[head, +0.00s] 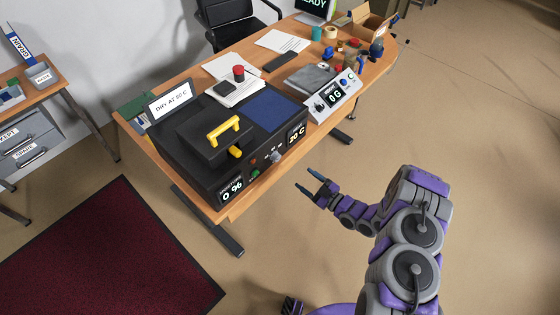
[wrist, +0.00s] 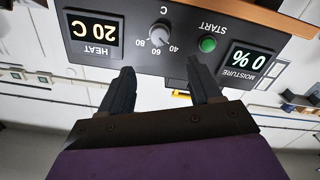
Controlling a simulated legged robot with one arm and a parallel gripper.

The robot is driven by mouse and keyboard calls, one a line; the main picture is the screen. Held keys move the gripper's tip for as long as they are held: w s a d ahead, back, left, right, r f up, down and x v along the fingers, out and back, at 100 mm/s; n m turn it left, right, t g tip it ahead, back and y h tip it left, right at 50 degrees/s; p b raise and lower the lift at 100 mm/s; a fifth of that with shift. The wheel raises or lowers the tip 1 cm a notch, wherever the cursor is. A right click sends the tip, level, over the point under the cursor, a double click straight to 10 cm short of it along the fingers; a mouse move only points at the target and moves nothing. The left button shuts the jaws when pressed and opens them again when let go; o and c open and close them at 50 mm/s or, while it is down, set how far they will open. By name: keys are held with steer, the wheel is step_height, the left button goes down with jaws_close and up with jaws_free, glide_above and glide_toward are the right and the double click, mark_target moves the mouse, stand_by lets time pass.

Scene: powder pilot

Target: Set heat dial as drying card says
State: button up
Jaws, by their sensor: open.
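The heat dial (wrist: 159,33) is a grey knob on the black dryer's front panel, with 40, 60 and 80 marks around it; its pointer's exact setting is hard to tell. The heat display (wrist: 95,33) reads 20 C, upside down in the wrist view. In the head view the dial (head: 277,157) sits low on the front of the dryer (head: 185,165). The drying card (head: 171,99) stands behind the dryer and says DRY AT, with a number too small to read surely. My gripper (head: 306,180) is open and empty, in front of the panel; in the wrist view its fingers (wrist: 161,66) straddle the dial's line, apart from it.
A green START button (wrist: 208,45) and a moisture display (wrist: 248,62) reading 0 % are beside the dial. A yellow handle (head: 223,131) tops the dryer. A scale (head: 334,95) reading 0 G stands right of it on the wooden table (head: 150,150). The floor before the table is clear.

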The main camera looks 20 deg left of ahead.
mark_target(279, 159)
steer(key=b+x, duration=0.3)
steer(key=x, duration=1)
steer(key=shift+w+a, duration=0.15)
steer(key=shift+a, duration=0.05)
steer(key=shift+c, duration=0.4)
steer(key=c, duration=0.9)
steer(key=shift+c, duration=0.2)
